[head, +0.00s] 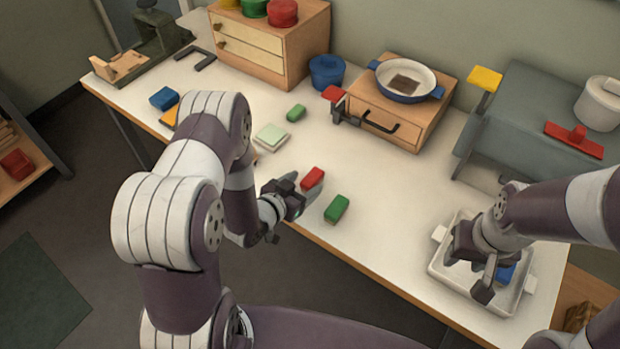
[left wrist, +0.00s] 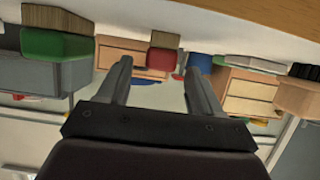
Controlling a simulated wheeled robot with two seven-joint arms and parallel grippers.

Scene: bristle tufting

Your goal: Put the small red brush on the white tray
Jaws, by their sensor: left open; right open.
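The small red brush (head: 312,178) lies on the table near its front edge, just beyond my left gripper. In the left wrist view its red body (left wrist: 161,58) and brown bristles show upside down, between the two fingertips in the picture and seemingly a little past them. My left gripper (head: 298,200) is open and empty, low over the table edge. The white tray (head: 437,268) stands at the table's front right with a blue thing (head: 506,274) in it. My right gripper (head: 482,280) is open over the tray and hides part of it.
A green brush (head: 337,208) lies close to the right of the red one. A pale green pad (head: 271,137) and another green block (head: 296,113) lie farther back. A wooden drawer box (head: 385,115) carries a pan. The table between the brushes and the tray is clear.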

